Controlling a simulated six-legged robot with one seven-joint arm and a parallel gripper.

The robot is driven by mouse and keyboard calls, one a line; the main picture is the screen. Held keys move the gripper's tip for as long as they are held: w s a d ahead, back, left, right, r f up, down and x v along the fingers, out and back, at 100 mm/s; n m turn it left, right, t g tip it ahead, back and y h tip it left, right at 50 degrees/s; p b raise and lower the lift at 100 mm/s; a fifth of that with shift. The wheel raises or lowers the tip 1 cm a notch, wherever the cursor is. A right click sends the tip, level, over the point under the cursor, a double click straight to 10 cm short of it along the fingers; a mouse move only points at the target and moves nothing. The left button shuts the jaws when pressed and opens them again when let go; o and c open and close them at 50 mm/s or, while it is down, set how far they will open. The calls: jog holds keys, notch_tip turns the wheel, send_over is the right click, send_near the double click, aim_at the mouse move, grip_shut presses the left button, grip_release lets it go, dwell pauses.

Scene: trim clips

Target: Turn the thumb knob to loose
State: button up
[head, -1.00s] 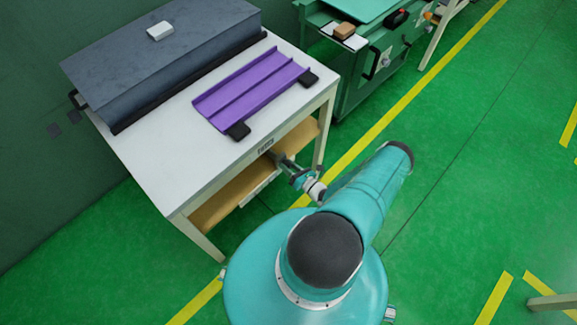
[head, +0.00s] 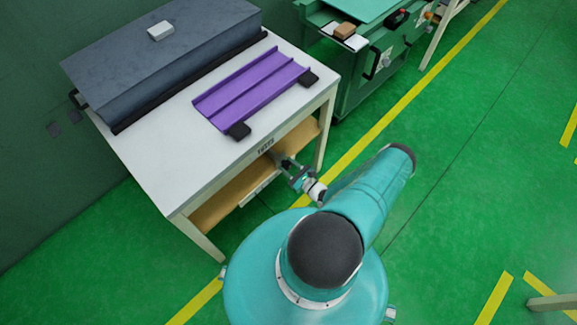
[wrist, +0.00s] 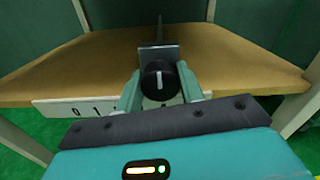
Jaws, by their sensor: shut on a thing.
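The thumb knob (wrist: 159,80) is a round black knob with a white pointer line. In the wrist view it sits in front of a grey plate (wrist: 158,53) at the edge of the wooden shelf. The pointer line stands close to upright in the picture. My gripper (wrist: 160,92) is shut on the knob, with one finger on each side of it. In the head view my gripper (head: 290,172) reaches under the white table's front edge, and the knob cannot be made out there. A white label strip (wrist: 88,108) with black marks, including "0" and "1", is partly hidden by the left finger.
The white table (head: 165,165) carries a purple channel piece (head: 250,88) between black blocks and a large grey box (head: 165,55). The wooden shelf (wrist: 65,75) lies below the tabletop. A green machine (head: 360,85) stands behind right. Green floor is open on the right.

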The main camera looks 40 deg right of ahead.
dwell(0.4)
jog(key=o, duration=1)
jog(key=shift+s, duration=0.1)
jog(key=s, duration=1.3)
jog(key=shift+s+d, duration=0.2)
jog(key=shift+s, duration=0.15)
